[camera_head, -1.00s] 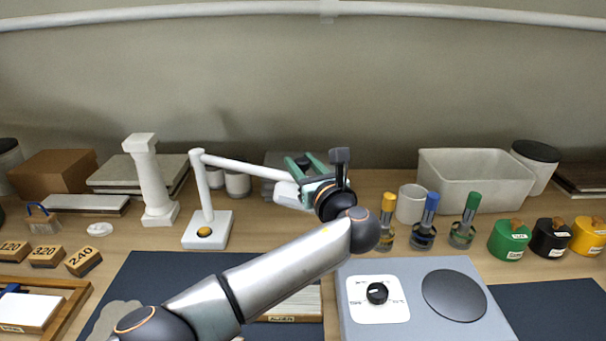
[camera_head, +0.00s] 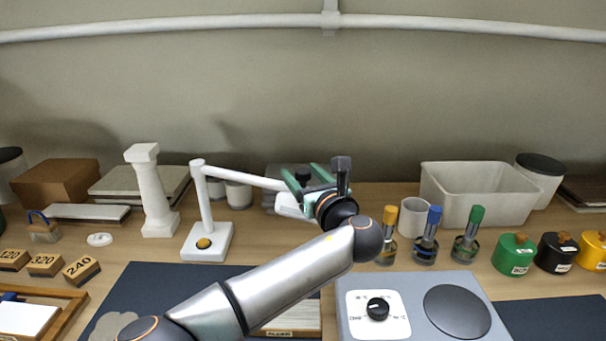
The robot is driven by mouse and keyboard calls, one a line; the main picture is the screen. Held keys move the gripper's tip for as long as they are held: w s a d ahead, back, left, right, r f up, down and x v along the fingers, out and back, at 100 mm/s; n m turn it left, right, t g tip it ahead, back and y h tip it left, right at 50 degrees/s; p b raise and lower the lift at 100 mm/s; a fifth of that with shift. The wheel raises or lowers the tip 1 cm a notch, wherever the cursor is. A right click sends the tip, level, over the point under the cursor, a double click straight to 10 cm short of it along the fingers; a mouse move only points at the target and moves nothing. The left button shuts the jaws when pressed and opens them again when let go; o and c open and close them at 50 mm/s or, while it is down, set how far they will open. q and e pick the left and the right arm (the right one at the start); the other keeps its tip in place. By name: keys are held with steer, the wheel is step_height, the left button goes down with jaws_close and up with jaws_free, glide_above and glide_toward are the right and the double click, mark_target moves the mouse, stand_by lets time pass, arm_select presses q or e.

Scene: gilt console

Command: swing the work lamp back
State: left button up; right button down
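The white work lamp stands on a square base (camera_head: 208,241) with an amber button, left of the middle. Its post rises to a jointed arm (camera_head: 245,178) reaching right. The lamp's pale head (camera_head: 291,206) is at the arm's end, partly hidden by my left gripper. My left gripper (camera_head: 303,181), with teal-green fingers, is right at the lamp head, overlapping it in the picture. I cannot tell whether it touches the head or how far the fingers are apart. My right gripper is out of view.
Bottles with yellow, blue (camera_head: 427,235) and green caps stand right of my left wrist, near a white cup (camera_head: 413,217) and a pale bin (camera_head: 478,195). A white column (camera_head: 151,190) stands left of the lamp. A grey hotplate (camera_head: 420,318) lies in front.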

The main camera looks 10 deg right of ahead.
arm_select(q)
steer(key=shift+s+d, duration=0.1)
steer(key=v, duration=1.2)
steer(key=shift+s, duration=0.2)
